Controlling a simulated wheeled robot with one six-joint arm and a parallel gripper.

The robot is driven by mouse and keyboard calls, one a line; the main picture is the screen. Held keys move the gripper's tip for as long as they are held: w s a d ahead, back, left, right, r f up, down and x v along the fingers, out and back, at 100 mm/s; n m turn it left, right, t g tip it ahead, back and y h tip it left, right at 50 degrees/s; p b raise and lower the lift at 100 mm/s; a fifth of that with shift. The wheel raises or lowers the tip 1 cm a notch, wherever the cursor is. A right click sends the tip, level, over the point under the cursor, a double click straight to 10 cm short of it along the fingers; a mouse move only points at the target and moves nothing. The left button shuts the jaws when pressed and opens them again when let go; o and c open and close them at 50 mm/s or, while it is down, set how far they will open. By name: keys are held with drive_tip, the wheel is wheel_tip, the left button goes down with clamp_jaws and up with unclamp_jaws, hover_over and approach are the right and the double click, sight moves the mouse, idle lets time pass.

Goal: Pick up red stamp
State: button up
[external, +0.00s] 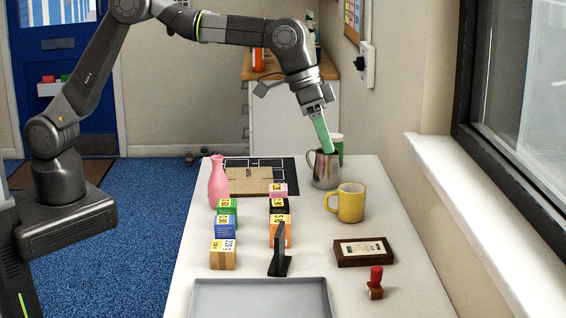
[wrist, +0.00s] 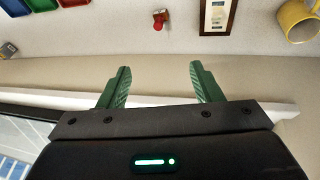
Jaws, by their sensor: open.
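The red stamp (external: 376,283) stands upright on the white table at the front right, with a red handle and a brown base. In the wrist view the red stamp (wrist: 159,19) shows near the top middle, ahead of the fingers. My gripper (external: 325,138) has green fingers and is above the far part of the table, near the metal pitcher, well away from the stamp. In the wrist view my gripper (wrist: 160,85) is open, with nothing between its fingers.
A wooden framed plaque (external: 364,252) lies behind the stamp. A yellow mug (external: 346,203), a metal pitcher (external: 325,171) and a pink vase (external: 218,182) stand farther back. A grey tray (external: 260,290), a black stand (external: 279,258) and several small boxes (external: 223,254) are to the left. The window ledge (external: 470,230) borders the right.

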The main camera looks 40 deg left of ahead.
drive_tip(key=shift+c, duration=0.7)
drive_tip(key=t+b, duration=0.3)
drive_tip(key=b, duration=0.6)
approach(373, 268)
drive_tip(key=x, duration=0.2)
drive_tip(key=p+x, duration=0.1)
drive_tip(key=x, duration=0.3)
drive_tip(key=shift+s+d+f, duration=0.15)
drive_tip(key=shift+s+d, duration=0.05)
drive_tip(key=shift+d, duration=0.25)
drive_tip(key=x, duration=0.1)
drive_tip(key=p+x, duration=0.2)
drive_tip(key=x, duration=0.1)
drive_tip(key=shift+w+a, duration=0.3)
drive_tip(key=shift+w+d+f+p, duration=0.2)
drive_tip(key=shift+f+p, duration=0.1)
drive_tip(key=shift+f, duration=0.35)
clamp_jaws()
